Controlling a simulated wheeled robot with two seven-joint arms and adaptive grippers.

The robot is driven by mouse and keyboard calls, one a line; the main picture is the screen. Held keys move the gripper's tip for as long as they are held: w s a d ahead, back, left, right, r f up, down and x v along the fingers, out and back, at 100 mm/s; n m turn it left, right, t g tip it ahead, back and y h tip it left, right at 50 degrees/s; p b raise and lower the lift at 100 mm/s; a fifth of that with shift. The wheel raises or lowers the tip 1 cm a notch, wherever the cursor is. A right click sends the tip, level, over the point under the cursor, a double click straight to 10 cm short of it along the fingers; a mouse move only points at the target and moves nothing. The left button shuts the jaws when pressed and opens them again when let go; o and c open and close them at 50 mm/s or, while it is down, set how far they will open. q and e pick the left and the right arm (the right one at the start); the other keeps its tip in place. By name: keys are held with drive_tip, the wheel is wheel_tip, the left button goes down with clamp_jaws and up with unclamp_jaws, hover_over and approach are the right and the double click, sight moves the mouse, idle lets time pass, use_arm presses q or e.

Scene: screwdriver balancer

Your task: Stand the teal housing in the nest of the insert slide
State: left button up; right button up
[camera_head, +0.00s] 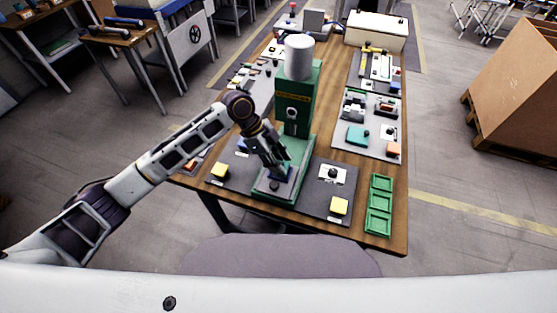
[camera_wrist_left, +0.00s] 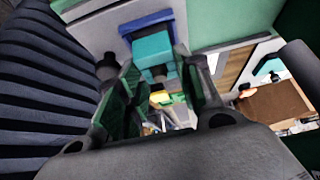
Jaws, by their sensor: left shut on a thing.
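My left gripper (camera_head: 279,163) is low in front of the green press and shut on the teal housing. The housing (camera_wrist_left: 155,50) shows between the two fingers in the left wrist view; in the head view the fingers mostly hide it. A blue part (camera_wrist_left: 146,24), apparently the nest, is right at the housing's far end. In the head view the insert slide (camera_head: 273,186) lies at the foot of the press, under the gripper. I cannot tell whether the housing is seated in the nest or just above it. My right gripper is not in view.
The green press (camera_head: 297,100) with a white cylinder (camera_head: 299,57) on top stands close behind the gripper. A green tray (camera_head: 380,206) is at right. Another teal part (camera_head: 357,135) lies on the right mat.

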use_arm(q)
drive_tip(key=shift+f, duration=0.75)
idle(0.4)
drive_tip(key=o, duration=1.1)
drive_tip(key=shift+r, duration=0.1)
drive_tip(key=v, duration=1.2)
idle(0.6)
